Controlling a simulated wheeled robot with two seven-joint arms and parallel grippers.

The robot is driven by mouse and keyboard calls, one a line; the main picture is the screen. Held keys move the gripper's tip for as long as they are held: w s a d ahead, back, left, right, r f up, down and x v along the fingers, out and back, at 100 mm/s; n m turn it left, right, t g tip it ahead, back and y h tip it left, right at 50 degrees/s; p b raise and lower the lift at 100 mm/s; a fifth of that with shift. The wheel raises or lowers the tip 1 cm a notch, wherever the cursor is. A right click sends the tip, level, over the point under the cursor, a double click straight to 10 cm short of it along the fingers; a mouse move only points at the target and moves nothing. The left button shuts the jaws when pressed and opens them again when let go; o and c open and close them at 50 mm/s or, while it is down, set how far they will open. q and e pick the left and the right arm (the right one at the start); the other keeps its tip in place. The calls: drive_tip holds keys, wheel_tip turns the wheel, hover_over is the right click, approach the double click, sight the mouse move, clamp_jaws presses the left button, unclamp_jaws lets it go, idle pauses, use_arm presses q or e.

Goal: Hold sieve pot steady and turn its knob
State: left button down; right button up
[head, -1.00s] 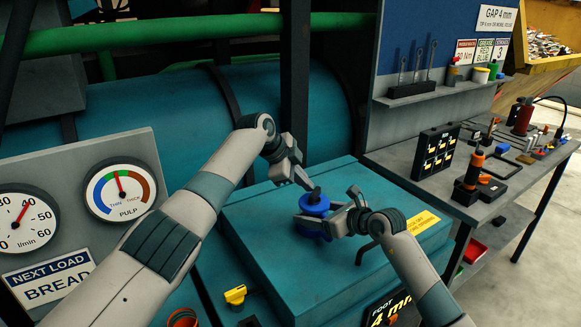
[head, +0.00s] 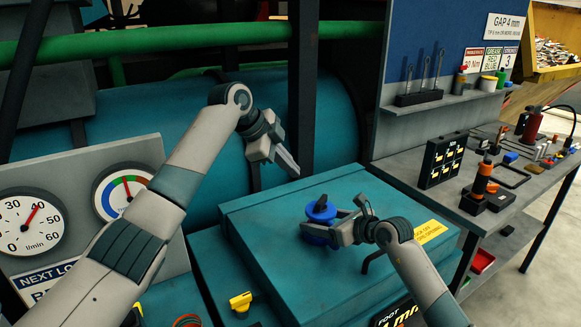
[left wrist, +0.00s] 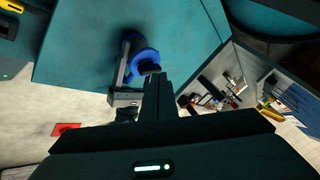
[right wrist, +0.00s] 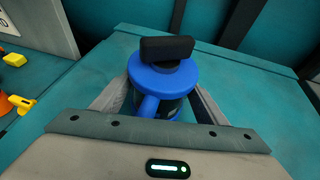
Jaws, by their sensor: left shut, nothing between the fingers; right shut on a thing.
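The sieve pot (head: 320,214) is blue with a dark body and stands on the teal box top. Its black bar-shaped knob (right wrist: 167,47) sits on top of the blue lid, lying crosswise in the right wrist view. My right gripper (head: 332,222) is shut on the pot, one finger on each side; the lower body is partly hidden behind the gripper. My left gripper (head: 297,174) is shut and empty, above and to the left of the pot, apart from the knob in the head view. In the left wrist view the pot (left wrist: 146,62) shows just beyond the fingertips.
The teal box (head: 260,240) has free room around the pot. A dark post (head: 302,100) and a large teal drum stand behind it. A yellow latch (head: 241,301) is at the front left. A grey workbench (head: 450,190) with tools stands at the right.

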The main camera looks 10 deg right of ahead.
use_arm(q)
drive_tip(key=c, duration=1.9)
unclamp_jaws()
drive_tip(key=shift+o, duration=0.7)
drive_tip(key=shift+w+a+f, duration=0.15)
drive_tip(key=w+a+f+m+t+y, duration=0.35)
drive_tip(key=w+a+t, duration=0.25)
drive_tip(key=t, duration=0.2)
drive_tip(key=s+d+f+m+t+h, duration=0.1)
drive_tip(key=s+d+f+m+h, duration=0.2)
drive_tip(key=s+m, duration=0.5)
drive_tip(key=s+d+f+m+t+h, duration=0.2)
drive_tip(key=s+d+f+m+h, duration=0.1)
drive_tip(key=s+m, duration=0.6)
drive_tip(key=shift+s+d+f+m+t+h, duration=0.25)
drive_tip(key=shift+f+m+t+h, duration=0.1)
drive_tip(key=shift+f+h, duration=0.45)
